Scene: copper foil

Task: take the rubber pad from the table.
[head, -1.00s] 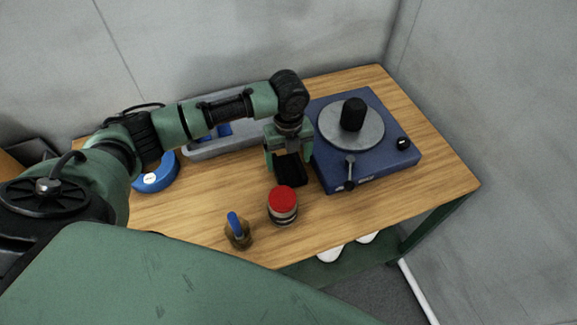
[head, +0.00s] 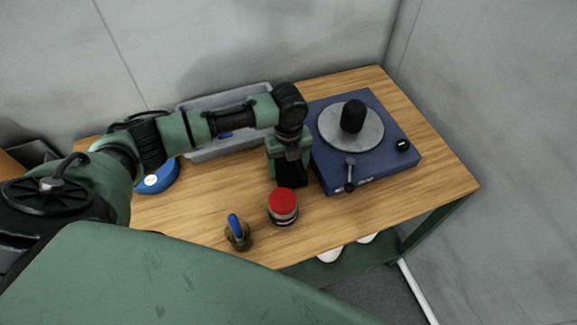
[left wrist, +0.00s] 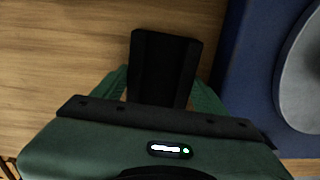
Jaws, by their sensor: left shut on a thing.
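The black rubber pad (head: 291,174) is at the middle of the wooden table, just left of the blue turntable unit. My left gripper (head: 290,162) comes down on it from above and is shut on it. In the left wrist view the pad (left wrist: 165,62) is a dark block with raised side edges, between the green fingers (left wrist: 163,92). Its near end is hidden by the gripper body. I cannot tell whether the pad is clear of the tabletop. My right gripper is in no view.
A red-lidded jar (head: 283,207) stands close in front of the pad. A small brown bottle with a blue top (head: 237,233) is nearer the front edge. The blue turntable unit (head: 385,165) is close on the right.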

